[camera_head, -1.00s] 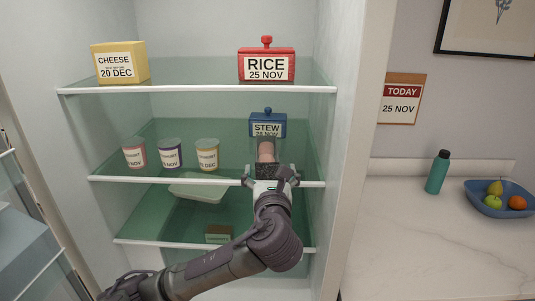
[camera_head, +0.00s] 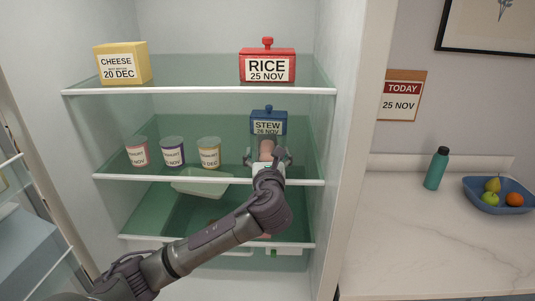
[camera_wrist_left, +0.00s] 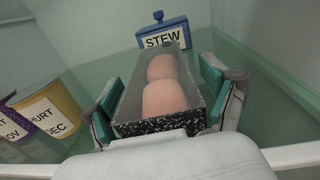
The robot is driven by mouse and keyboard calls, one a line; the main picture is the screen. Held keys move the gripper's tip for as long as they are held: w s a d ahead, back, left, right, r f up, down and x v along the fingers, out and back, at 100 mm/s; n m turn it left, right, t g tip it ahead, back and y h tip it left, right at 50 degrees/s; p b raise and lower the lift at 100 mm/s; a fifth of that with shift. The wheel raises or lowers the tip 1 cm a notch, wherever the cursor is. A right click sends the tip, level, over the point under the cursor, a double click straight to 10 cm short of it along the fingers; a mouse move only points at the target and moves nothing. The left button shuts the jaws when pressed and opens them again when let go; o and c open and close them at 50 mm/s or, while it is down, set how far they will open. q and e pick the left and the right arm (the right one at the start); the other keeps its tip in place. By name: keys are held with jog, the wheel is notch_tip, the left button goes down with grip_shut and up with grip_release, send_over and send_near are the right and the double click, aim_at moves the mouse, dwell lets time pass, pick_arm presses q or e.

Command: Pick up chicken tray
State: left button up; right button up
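The chicken tray is a dark speckled tray (camera_wrist_left: 150,128) with pink meat pieces (camera_wrist_left: 166,92) in it, on the middle glass shelf in front of the blue stew pot (camera_head: 269,122). In the head view the pink meat (camera_head: 266,146) shows just beyond my left gripper (camera_head: 267,157). In the left wrist view my left gripper (camera_wrist_left: 161,78) has one finger on each side of the tray, spread apart with narrow gaps at the tray walls. Its palm is close to the tray's front face. My right gripper is not in view.
Several yoghurt cups, one with a yellow label (camera_head: 209,152), stand left on the same shelf. A cheese block (camera_head: 122,64) and a red rice pot (camera_head: 267,64) stand on the shelf above. A pale container (camera_head: 202,184) is below. The fridge wall (camera_head: 345,150) is close on the right.

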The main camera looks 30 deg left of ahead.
pick_arm(q)
jog(key=shift+r, duration=0.1)
jog(key=c, duration=1.2)
jog(key=shift+c, duration=0.2)
